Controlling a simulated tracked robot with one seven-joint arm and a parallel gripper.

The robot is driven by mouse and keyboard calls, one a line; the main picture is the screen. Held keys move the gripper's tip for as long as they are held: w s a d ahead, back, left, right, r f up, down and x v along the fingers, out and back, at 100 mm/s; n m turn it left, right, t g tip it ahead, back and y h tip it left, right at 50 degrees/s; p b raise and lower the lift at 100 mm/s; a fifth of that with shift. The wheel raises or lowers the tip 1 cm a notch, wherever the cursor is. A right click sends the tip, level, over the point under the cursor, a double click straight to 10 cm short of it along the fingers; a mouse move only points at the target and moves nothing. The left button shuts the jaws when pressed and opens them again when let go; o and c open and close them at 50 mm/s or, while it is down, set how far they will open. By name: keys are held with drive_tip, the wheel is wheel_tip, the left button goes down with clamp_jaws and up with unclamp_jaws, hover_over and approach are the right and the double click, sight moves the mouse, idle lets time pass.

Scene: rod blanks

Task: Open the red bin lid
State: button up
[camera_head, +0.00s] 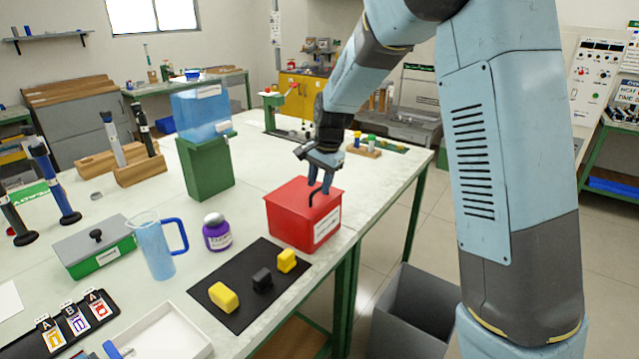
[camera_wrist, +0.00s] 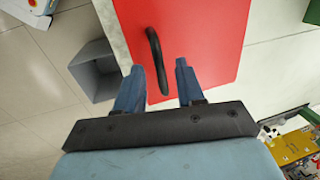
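The red bin (camera_head: 290,226) stands near the right edge of the table with its red lid (camera_head: 296,200) closed on top. A white label is on its front side. A black handle (camera_wrist: 158,60) rises from the lid; it also shows in the head view (camera_head: 314,194). My gripper (camera_head: 322,186) is just above the lid at the handle. In the wrist view my gripper (camera_wrist: 158,78) has its two blue fingers apart, with the near end of the handle between or just ahead of them. I cannot tell whether a finger touches the handle.
A black mat (camera_head: 240,312) with yellow and black blocks lies in front of the bin. A purple jar (camera_head: 216,232), a blue pitcher (camera_head: 158,248) and a green stand (camera_head: 206,168) with a blue tank are to the left. A grey floor bin (camera_head: 412,312) stands below the table edge.

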drive_tip(key=shift+f, duration=0.25)
drive_tip(key=shift+c, duration=0.5)
clamp_jaws()
